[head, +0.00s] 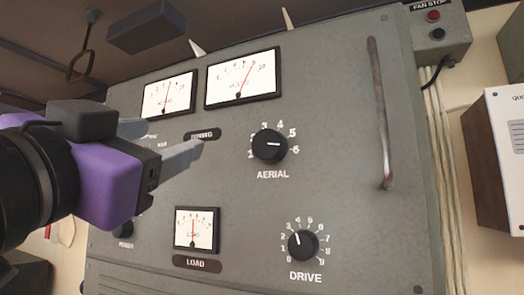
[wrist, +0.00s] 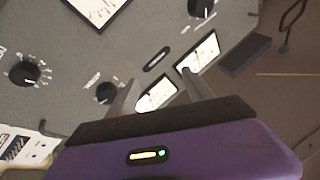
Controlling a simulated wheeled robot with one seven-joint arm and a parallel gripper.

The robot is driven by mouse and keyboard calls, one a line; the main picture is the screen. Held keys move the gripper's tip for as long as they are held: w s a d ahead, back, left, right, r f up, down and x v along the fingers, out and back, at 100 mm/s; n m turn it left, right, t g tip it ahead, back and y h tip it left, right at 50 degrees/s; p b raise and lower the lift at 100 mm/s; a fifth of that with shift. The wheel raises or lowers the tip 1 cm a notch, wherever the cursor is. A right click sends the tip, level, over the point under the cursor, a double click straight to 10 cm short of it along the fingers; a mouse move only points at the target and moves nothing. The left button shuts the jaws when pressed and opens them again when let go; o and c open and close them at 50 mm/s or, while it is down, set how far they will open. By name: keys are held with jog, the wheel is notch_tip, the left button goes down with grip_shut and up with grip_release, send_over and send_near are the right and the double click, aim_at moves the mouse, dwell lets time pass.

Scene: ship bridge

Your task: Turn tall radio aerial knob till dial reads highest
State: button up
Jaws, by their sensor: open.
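The aerial knob (head: 269,145) is black and round, on the right half of the tall grey radio cabinet (head: 240,200). Its white pointer line faces right, towards 6. In the wrist view the knob (wrist: 108,92) is just left of one finger. My gripper (head: 167,138) is open and empty, left of the knob and apart from it. Its fingers partly cover the panel. The upper right meter (head: 242,77) has its red needle right of upright; the upper left meter's (head: 168,93) leans slightly right. The load meter's (head: 195,229) needle is about upright.
The drive knob (head: 303,245) is below the aerial knob. A vertical metal handle (head: 380,115) stands out from the panel at right. A fan stop box (head: 437,28) is at the upper right. The panel around the aerial knob is clear.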

aim_at(264, 143)
jog(key=s+d+m+g+h, duration=0.3)
jog(key=d+m+g+h, duration=0.25)
jog(key=d+m, duration=0.3)
jog(key=shift+g+y, duration=0.25)
jog(key=shift+g, duration=0.2)
jog(key=p+x, duration=0.1)
jog(key=x, duration=0.1)
jog(key=p+x, duration=0.1)
jog(key=x, duration=0.1)
jog(key=p+x, duration=0.1)
jog(key=x, duration=0.1)
jog(key=shift+w+r, duration=0.25)
jog(key=shift+w, duration=0.15)
grip_shut()
